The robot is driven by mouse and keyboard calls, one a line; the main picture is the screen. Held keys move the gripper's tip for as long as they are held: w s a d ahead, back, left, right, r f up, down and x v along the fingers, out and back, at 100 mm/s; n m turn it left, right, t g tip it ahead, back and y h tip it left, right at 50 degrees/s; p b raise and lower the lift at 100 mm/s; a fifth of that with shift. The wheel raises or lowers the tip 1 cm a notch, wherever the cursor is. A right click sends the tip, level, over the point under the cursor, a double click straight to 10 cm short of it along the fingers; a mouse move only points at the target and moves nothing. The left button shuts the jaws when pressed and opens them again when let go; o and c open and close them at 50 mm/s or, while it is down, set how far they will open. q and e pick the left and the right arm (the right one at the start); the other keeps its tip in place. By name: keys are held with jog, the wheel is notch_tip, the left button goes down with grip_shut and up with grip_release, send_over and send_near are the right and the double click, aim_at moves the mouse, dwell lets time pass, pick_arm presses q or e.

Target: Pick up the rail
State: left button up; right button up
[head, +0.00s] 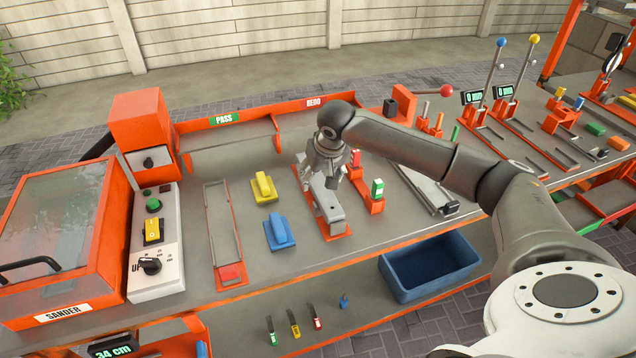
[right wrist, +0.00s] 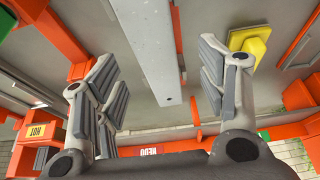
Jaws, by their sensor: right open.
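The rail is a grey bar (head: 328,207) lying in a low orange holder (head: 339,235) on the workbench in the head view. My right gripper (head: 325,175) is over the far part of the rail, pointing down, and partly hides it. In the right wrist view the rail (right wrist: 154,45) runs between the spread fingers of my right gripper (right wrist: 158,75), with a gap on each side. The gripper is open and holds nothing. My left gripper is not in view.
A yellow block (head: 264,187) and a blue block (head: 279,232) lie left of the rail. Small red and green pieces (head: 377,188) stand close on its right. The orange sander (head: 60,240) is at the left, and a blue bin (head: 440,287) is in front below.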

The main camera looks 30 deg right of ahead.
aim_at(318, 181)
jog(key=shift+w+d+f+p, duration=0.15)
jog(key=shift+w+f+p, duration=0.05)
jog(key=shift+f+p, duration=0.1)
jog(key=p+x, duration=0.1)
jog(key=x, duration=0.3)
jog(key=shift+w+d, duration=0.2)
jog(key=shift+w, duration=0.05)
jog(key=shift+r, duration=0.1)
jog(key=c, duration=1.3)
